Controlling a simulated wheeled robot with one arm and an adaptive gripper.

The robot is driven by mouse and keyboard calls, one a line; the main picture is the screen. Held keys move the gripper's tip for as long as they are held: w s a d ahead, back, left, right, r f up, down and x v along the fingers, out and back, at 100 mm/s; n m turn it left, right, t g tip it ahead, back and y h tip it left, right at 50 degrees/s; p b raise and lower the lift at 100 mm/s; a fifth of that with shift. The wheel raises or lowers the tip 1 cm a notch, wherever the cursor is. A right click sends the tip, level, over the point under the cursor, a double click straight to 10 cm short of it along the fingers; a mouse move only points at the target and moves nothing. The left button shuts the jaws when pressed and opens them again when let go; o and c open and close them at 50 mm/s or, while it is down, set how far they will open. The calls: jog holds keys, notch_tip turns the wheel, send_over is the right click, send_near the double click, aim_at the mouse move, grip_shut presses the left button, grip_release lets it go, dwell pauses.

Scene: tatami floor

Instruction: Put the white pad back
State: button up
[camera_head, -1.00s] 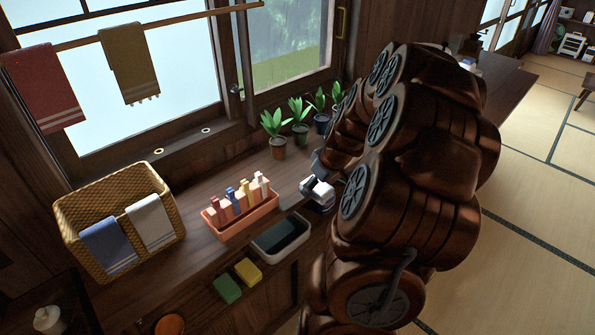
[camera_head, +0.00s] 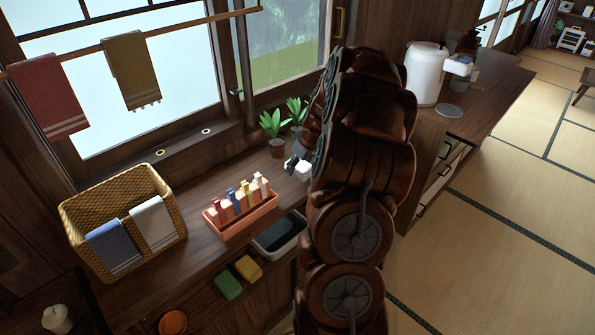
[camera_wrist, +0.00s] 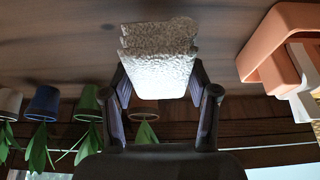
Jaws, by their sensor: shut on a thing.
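My gripper (camera_wrist: 160,92) is shut on the white pad (camera_wrist: 160,62), a rough-textured block between its two fingers in the wrist view. In the head view the white pad (camera_head: 303,171) shows small at the end of my arm, above the counter. It is right of the orange caddy (camera_head: 245,229) and in front of the potted plants. My arm hides part of the gripper.
A wicker basket (camera_head: 77,245) with blue and white cloths stands at left. Potted plants (camera_head: 273,128) line the window side. A white canister (camera_head: 427,72) stands far right. Bare counter lies between basket and caddy.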

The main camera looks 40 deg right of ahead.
aim_at(298, 172)
jog(key=shift+w+d, duration=0.1)
jog(key=shift+w, duration=0.2)
notch_tip(298, 172, down, 3)
jog(key=shift+s+p, duration=0.1)
jog(key=shift+p, duration=0.65)
jog(key=shift+f, duration=0.3)
jog(key=shift+f, duration=0.15)
jog(key=o, duration=1.1)
jog(key=shift+s+r, duration=0.1)
jog(key=shift+r, duration=0.45)
jog(key=b+v, duration=0.3)
jog(key=v, duration=0.8)
jog(key=shift+r, duration=0.15)
